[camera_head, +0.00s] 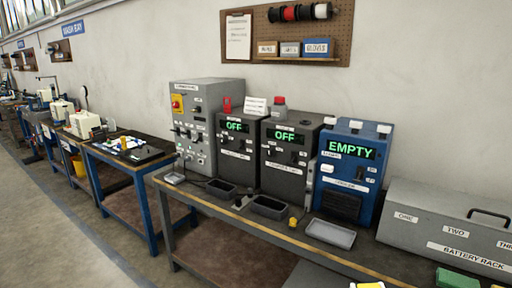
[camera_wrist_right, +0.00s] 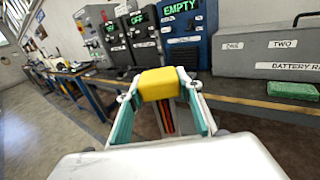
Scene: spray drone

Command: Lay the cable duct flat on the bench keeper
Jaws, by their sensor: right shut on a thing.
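My right gripper (camera_wrist_right: 160,88) is shut on a yellow block-like piece (camera_wrist_right: 158,84), with teal-lined fingers on both sides of it. It is held in front of the bench edge. Its yellow top also shows at the bottom edge of the head view (camera_head: 368,285). A dark strip with orange lines (camera_wrist_right: 167,118) shows between the fingers below it; I cannot tell whether it belongs to the piece. I cannot tell for sure which thing is the cable duct or the bench keeper. My left gripper is not in view.
On the bench (camera_head: 250,222) stand grey and black control boxes (camera_head: 290,160), a blue box reading EMPTY (camera_head: 352,165) and a battery rack (camera_head: 445,230). Shallow trays (camera_head: 330,234) line the front. A green sponge-like block (camera_wrist_right: 293,90) lies at the right.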

